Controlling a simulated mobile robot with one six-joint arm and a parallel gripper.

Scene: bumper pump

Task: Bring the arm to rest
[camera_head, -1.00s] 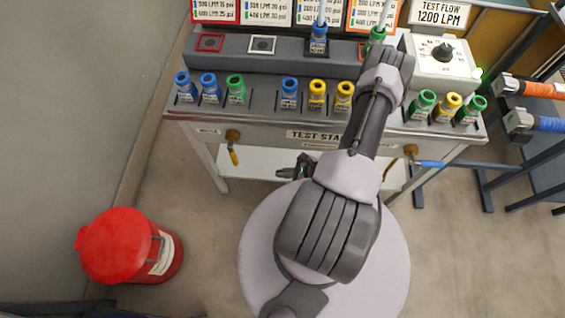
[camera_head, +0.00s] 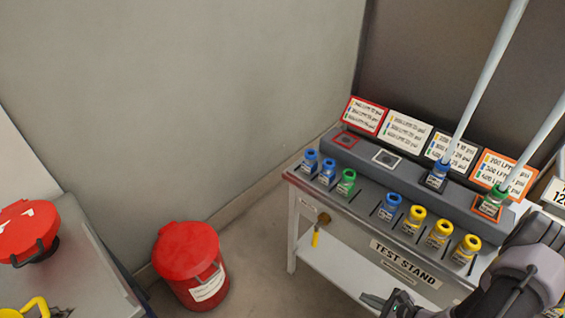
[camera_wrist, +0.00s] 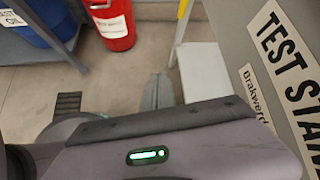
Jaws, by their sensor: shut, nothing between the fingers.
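My arm (camera_head: 520,275) shows at the lower right of the head view, folded low in front of the test stand (camera_head: 345,275). My gripper (camera_head: 372,300) is at the bottom edge of that view, partly cut off, below the stand's front edge. In the wrist view my gripper (camera_wrist: 158,90) shows as grey fingers beyond the wrist housing. It is shut and empty, and it hangs over the floor beside the stand's front.
The test stand carries several blue, green and yellow nozzles. A blue nozzle (camera_head: 438,174) and a green nozzle (camera_head: 492,202) stand in its raised block. A red bin (camera_head: 188,262) stands on the floor to the left. A grey bench (camera_head: 75,265) is at the far left.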

